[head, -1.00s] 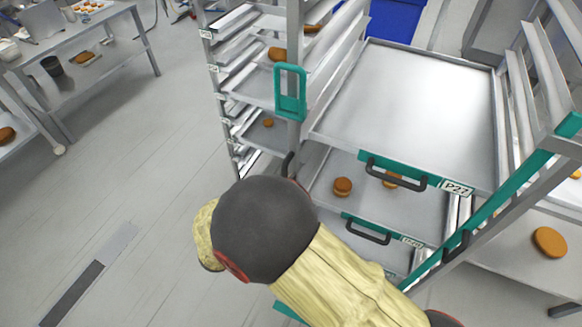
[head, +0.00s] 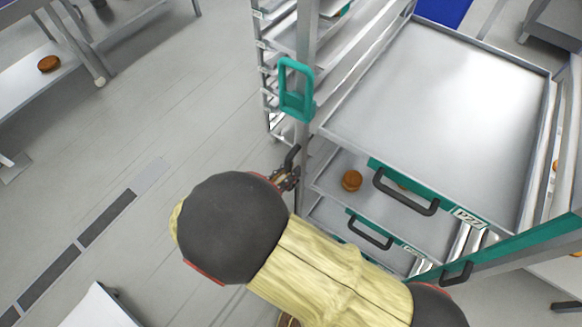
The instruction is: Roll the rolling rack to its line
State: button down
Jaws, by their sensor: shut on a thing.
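The rolling rack (head: 308,42) is a tall metal frame with teal fittings, filling the right half of the head view. A lower tray holds a brown round (head: 352,181). My gripper (head: 288,172) is at the rack's left front post, shut on a dark upright handle (head: 292,156); my forearm partly hides it. A dashed dark grey line (head: 108,218) runs across the floor at left; I cannot tell whether it is the rack's line.
A metal table (head: 30,85) with a brown round (head: 49,63) stands at upper left. A pale panel-like edge (head: 97,308) shows at lower left. A blue patch (head: 443,12) lies behind the rack. The grey floor between table and rack is clear.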

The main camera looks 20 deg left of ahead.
jog(key=shift+s+f, duration=0.1)
jog(key=c, duration=2.3)
grip_release()
jog(key=shift+o, duration=1.3)
jog(key=shift+s+a, duration=0.15)
jog(key=shift+s, duration=0.1)
jog(key=shift+o, duration=1)
jog(key=shift+w, duration=0.15)
jog(key=v, duration=0.7)
jog(key=shift+s, duration=0.25)
jog(key=shift+s+a, duration=0.1)
jog(key=shift+a, duration=0.1)
